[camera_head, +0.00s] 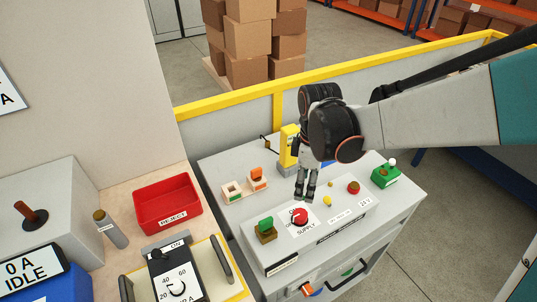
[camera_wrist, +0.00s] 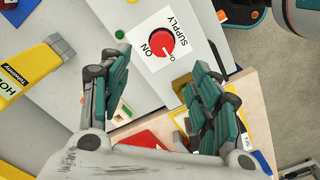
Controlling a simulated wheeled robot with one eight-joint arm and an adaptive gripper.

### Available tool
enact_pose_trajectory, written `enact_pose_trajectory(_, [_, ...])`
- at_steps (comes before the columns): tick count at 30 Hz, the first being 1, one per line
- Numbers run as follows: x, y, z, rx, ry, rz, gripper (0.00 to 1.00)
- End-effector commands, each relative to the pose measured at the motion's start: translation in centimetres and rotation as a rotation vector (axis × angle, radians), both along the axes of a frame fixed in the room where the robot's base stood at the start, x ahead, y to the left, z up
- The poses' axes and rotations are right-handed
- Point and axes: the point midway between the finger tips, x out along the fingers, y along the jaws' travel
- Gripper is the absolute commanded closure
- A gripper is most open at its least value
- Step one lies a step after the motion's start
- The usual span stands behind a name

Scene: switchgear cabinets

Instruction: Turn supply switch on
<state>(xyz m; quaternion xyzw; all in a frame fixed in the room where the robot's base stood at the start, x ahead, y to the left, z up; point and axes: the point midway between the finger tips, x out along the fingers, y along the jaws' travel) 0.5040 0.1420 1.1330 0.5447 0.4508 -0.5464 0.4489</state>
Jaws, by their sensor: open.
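The supply switch is a round red knob (camera_head: 299,216) on a white plate (camera_head: 296,230) marked SUPPLY and ON, on the sloped face of a grey console. In the wrist view the red knob (camera_wrist: 161,42) has a white pointer line, and the plate has an ON mark and a second, partly legible mark. The pointer's exact setting is hard to tell. My gripper (camera_head: 306,199) is above the knob, fingers pointing down. In the wrist view my gripper (camera_wrist: 160,95) has its two fingers apart with nothing between them, and the knob lies beyond the fingertips.
A green box with a lever (camera_head: 386,174) stands at the right. A red REJECT tray (camera_head: 167,204) is at the left. A yellow-topped rail (camera_head: 240,106) runs behind.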

Motion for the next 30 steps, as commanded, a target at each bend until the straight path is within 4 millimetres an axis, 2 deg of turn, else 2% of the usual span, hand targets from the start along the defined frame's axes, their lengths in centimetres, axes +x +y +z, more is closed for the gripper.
enact_pose_trajectory(1, [-0.5,0.3,-0.5,0.000,0.001,0.009,0.43])
enact_pose_trajectory(21, [-0.3,0.2,-10.7,0.001,-0.001,0.002,0.43])
enact_pose_trajectory(30, [-0.3,0.1,-13.2,0.001,-0.002,0.001,0.43])
